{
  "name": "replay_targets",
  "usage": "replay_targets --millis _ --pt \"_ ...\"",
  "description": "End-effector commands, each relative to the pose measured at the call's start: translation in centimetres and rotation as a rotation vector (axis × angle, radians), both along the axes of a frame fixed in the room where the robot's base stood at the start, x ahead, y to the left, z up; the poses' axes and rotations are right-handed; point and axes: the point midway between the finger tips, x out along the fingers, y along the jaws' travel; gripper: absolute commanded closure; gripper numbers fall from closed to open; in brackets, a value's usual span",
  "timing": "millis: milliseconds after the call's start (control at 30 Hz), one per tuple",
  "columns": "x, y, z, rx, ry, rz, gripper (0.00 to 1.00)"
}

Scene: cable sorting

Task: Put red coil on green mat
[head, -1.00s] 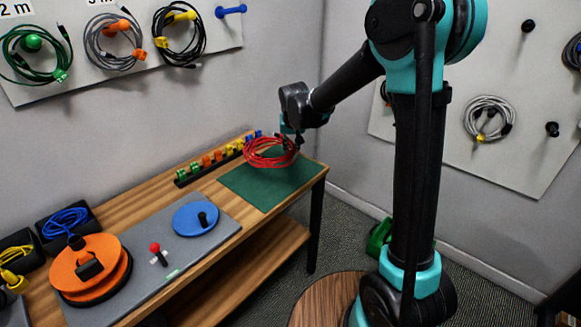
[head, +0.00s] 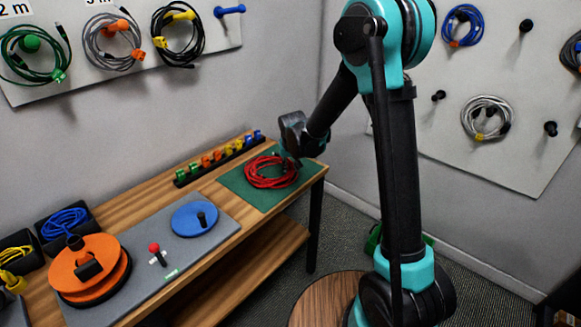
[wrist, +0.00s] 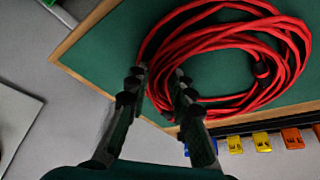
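The red coil (head: 270,172) lies on the green mat (head: 232,182) at the right end of the wooden table. In the wrist view the red coil (wrist: 285,75) spreads over the green mat (wrist: 95,60), its loops loose and uneven. My gripper (head: 291,160) is low at the coil's right side. In the wrist view the fingertips of my gripper (wrist: 160,75) stand apart, with red strands at the coil's edge showing between them. The finger ends partly cover the cable, and whether they touch it is unclear.
A rack of coloured clips (head: 220,157) runs along the mat's back left side. A grey board (head: 155,278) with a blue disc (head: 195,219) and an orange reel (head: 92,268) lies to the left. A wall (head: 270,60) stands close behind the table.

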Motion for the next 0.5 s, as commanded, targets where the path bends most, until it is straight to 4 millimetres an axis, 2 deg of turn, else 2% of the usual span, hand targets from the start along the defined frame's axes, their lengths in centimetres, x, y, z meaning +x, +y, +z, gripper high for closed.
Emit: replay_targets --millis 33,133,167,500 --pt "0.01 0.0 0.0 0.0 0.0 0.0 0.71" --pt "0.01 0.0 0.01 0.0 0.0 0.0 0.59" --pt "0.01 0.0 0.01 0.0 0.0 0.0 0.58" --pt "-0.08 0.0 0.3 0.0 0.0 0.0 0.58"
